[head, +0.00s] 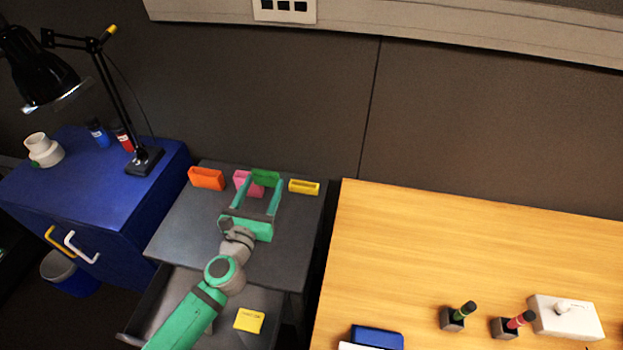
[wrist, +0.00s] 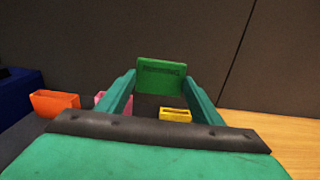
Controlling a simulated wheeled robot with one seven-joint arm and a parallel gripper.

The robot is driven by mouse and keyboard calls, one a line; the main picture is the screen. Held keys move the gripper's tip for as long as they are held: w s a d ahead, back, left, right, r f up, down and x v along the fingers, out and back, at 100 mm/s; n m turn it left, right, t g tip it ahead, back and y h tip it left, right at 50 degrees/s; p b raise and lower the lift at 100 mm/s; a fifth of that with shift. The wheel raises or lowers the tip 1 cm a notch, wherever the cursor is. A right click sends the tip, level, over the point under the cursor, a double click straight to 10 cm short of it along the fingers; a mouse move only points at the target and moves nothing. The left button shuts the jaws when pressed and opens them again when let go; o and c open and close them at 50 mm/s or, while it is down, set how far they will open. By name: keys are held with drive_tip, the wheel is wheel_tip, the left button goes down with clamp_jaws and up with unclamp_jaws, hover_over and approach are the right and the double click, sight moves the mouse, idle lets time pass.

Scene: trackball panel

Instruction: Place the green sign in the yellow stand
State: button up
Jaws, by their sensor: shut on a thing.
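The green sign (head: 266,177) is between the fingertips of my gripper (head: 264,180), which is shut on it. In the wrist view the green sign (wrist: 161,75) stands upright between the two fingers, facing me. The yellow stand (head: 303,187) is a small slotted block on the grey cabinet top, just right of the sign in the head view. In the wrist view the yellow stand (wrist: 175,115) shows below and slightly right of the sign, apart from it. Its slot looks empty. I cannot tell the exact height of the sign above the cabinet.
A pink stand (head: 243,182) is close left of the sign, partly hidden by my gripper. An orange stand (head: 207,178) is farther left. A yellow sign (head: 249,320) lies in the open drawer (head: 270,298). A wooden table (head: 450,240) is at right, a dark wall behind.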

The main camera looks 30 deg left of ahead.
drive_tip(key=w+d+f, duration=0.3)
drive_tip(key=w+f, duration=0.1)
drive_tip(key=w, duration=0.6)
hover_over(302, 197)
drive_tip(key=s, duration=0.1)
wheel_tip(302, 197, down, 5)
drive_tip(key=shift+a+r, duration=0.15)
drive_tip(key=shift+r, duration=0.05)
drive_tip(key=shift+w+f, duration=0.4)
drive_tip(key=shift+f, duration=0.15)
drive_tip(key=shift+w+f, duration=0.1)
drive_tip(key=shift+f, duration=1.5)
drive_tip(key=shift+f, duration=0.65)
drive_tip(key=o, duration=1.1)
drive_tip(key=shift+f, duration=0.15)
